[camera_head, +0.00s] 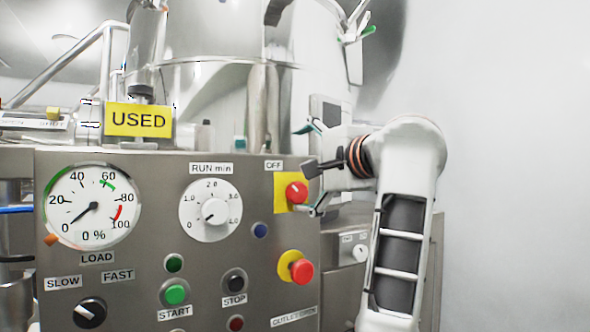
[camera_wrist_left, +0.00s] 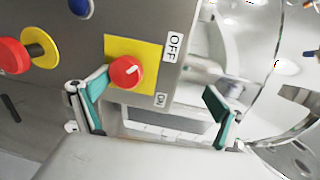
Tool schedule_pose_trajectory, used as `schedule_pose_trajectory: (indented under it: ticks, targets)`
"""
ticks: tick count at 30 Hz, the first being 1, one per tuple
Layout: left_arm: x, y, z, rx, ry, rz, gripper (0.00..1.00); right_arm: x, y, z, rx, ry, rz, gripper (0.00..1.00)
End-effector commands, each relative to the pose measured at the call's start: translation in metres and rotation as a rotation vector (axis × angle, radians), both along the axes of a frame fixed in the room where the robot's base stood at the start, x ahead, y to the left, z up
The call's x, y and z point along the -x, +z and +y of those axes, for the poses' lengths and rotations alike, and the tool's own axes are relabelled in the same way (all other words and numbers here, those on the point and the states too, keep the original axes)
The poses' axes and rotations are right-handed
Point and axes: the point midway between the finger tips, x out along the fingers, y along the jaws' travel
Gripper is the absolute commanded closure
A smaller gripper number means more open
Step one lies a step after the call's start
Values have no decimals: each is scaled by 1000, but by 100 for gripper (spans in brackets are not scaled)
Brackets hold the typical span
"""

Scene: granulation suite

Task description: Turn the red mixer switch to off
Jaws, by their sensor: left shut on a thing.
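The red mixer switch (camera_head: 296,193) is a round knob on a yellow plate at the panel's right edge, below the OFF label (camera_head: 273,165). My left gripper (camera_head: 312,168) is at the switch, at the panel's right edge. In the left wrist view my left gripper (camera_wrist_left: 156,98) has one finger close beside the knob and the other beyond the panel edge; exact contact is unclear. My right gripper is not visible.
A red button with a yellow collar (camera_head: 301,271) sticks out below the switch. A blue button (camera_head: 260,230) and the RUN min dial (camera_head: 210,211) lie left. The steel mixer vessel (camera_head: 230,100) stands behind. Open space lies at the right before a white wall.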

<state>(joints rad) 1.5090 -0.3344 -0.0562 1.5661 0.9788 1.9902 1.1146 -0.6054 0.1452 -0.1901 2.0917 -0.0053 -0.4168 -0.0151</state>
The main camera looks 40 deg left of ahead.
Motion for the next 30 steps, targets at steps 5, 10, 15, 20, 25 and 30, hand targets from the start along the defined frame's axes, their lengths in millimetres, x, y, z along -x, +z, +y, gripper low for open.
schedule_pose_trajectory:
  ticks: [5, 10, 15, 20, 25, 30]
  targets:
    - [14, 21, -19, -27, -7, -26, 27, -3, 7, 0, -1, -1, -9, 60]
    - [18, 20, -29, -28, -5, -25, 32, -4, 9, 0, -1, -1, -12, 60]
    - [21, 18, -37, -25, -3, -19, 53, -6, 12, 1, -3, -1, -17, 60]
    - [22, 12, -45, -23, 0, -12, 53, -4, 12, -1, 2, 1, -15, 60]
    - [25, 10, -55, -21, 0, -11, 53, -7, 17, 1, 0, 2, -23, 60]
    - [29, 10, -64, -21, 0, -9, 53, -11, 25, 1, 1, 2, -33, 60]
